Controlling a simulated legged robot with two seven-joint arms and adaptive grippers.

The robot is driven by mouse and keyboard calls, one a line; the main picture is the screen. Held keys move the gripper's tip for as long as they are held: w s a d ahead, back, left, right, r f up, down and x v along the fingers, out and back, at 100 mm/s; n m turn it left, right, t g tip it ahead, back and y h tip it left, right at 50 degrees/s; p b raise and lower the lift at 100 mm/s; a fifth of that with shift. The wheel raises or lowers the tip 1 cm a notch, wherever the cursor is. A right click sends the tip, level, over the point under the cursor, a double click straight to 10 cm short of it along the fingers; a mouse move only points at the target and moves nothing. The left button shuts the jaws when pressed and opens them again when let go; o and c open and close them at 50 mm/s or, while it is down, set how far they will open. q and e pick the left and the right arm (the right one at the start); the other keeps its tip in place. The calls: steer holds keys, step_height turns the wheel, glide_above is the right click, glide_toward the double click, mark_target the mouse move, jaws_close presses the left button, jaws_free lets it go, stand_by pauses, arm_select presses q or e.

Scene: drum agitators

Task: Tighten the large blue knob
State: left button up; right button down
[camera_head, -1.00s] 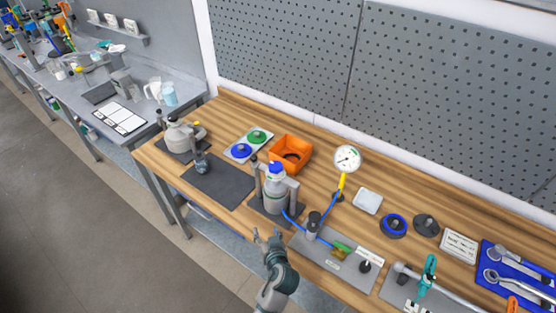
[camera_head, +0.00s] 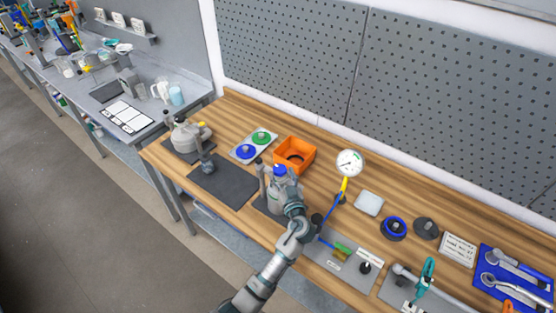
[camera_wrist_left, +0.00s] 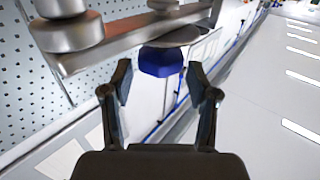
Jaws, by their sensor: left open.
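A blue knob (camera_head: 279,170) sits on top of a grey cylindrical vessel (camera_head: 277,199) in a bracket stand on the wooden bench. My left gripper (camera_head: 288,182) is at the vessel, its arm coming in from the bottom and covering part of the vessel and stand. In the left wrist view the blue knob (camera_wrist_left: 161,62) lies just ahead of my open left gripper (camera_wrist_left: 160,80), roughly between the fingertips and apart from them. A grey metal bar (camera_wrist_left: 130,38) runs beside the knob. My right gripper is not in view.
An orange bin (camera_head: 309,156) and a plate with a blue and a green disc (camera_head: 254,146) stand behind the vessel. A pressure gauge (camera_head: 349,162) with a blue hose stands to the right.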

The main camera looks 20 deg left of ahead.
mark_target(278, 164)
arm_select(q)
steer(key=p+x, duration=0.1)
steer(key=x, duration=0.5)
steer(key=shift+s, duration=0.1)
steer(key=c, duration=0.9)
steer(key=shift+c, duration=0.5)
steer(key=shift+f, duration=0.1)
